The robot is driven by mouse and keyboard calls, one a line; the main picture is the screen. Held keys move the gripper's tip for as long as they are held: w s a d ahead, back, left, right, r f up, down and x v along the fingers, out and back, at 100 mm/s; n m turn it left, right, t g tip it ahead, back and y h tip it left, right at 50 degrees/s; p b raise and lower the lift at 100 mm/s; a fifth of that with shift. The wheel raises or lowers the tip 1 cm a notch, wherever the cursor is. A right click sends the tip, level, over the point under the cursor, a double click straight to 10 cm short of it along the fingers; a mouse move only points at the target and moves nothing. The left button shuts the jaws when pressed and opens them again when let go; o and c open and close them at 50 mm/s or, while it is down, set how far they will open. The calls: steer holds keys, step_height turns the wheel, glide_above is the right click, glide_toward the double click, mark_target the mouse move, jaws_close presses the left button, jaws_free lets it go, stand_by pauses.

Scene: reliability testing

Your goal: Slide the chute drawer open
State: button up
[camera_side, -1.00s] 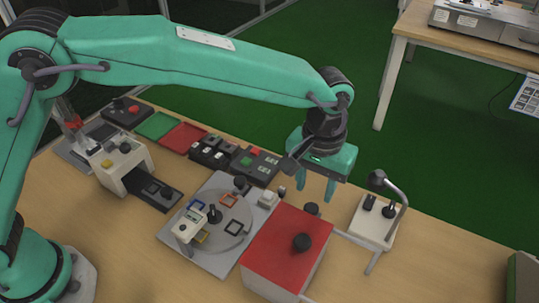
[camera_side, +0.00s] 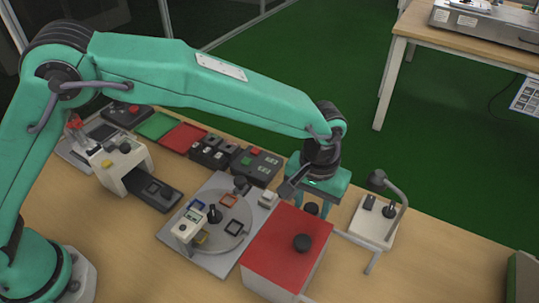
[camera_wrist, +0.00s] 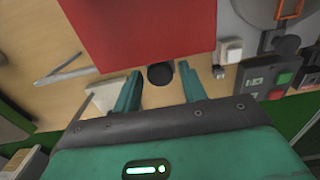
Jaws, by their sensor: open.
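A red-topped white box (camera_side: 287,243) stands at the front middle of the table. In the wrist view, the far-side knob (camera_wrist: 160,75) lies between the two open fingertips, with a gap on each side. The red top (camera_wrist: 140,30) is just beyond it. The drawer itself is not clearly visible.
A white lamp stand (camera_side: 375,222) with a curved arm is close to the right of my gripper. A round turntable plate (camera_side: 218,240) lies left of the red box. A button box (camera_side: 254,166) stands behind it.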

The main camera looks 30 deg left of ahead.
steer(key=c, duration=0.5)
steer(key=shift+w, duration=0.1)
steer(key=w, duration=1.1)
steer(key=shift+r, duration=0.1)
stand_by(0.6)
steer(key=o, duration=0.5)
steer(key=shift+r, duration=2.4)
